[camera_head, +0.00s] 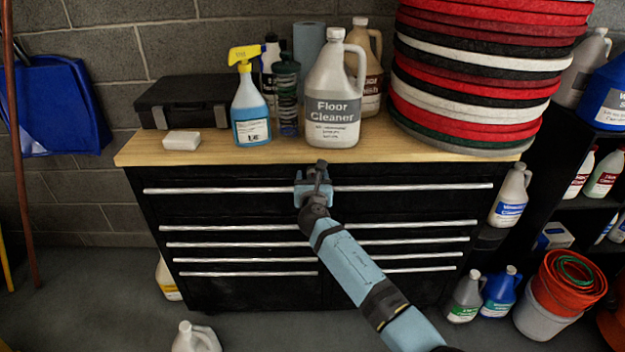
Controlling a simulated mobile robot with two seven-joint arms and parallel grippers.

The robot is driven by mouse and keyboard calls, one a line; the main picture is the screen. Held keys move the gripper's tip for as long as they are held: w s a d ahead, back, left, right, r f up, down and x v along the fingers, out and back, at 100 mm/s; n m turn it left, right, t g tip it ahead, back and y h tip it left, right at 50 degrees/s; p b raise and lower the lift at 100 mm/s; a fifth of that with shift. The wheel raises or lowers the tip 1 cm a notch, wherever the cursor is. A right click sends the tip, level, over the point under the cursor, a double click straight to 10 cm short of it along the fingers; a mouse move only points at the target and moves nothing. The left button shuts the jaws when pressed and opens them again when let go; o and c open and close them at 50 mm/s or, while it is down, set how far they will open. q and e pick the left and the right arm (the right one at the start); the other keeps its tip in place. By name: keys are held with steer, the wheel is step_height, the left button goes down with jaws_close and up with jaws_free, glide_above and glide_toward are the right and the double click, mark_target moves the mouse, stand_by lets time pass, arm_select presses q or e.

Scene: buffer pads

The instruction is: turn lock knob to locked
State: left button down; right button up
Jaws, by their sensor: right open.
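The black tool cabinet (240,209) with a wooden top stands against the wall. My right gripper (315,183) is at the top middle of its front, just below the edge of the wooden top and between the two upper drawer handles. It is open. I cannot tell whether it touches the cabinet. No lock knob can be made out; the gripper covers the middle of the upper front. My left gripper is not in view.
On the wooden top (220,150) stand a floor cleaner jug (333,105), a spray bottle (250,105), a black case (185,101) and a tall stack of round pads (475,75). A white jug (195,338) stands on the floor in front. Buckets (560,290) stand at right.

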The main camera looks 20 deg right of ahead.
steer(key=c, duration=0.9)
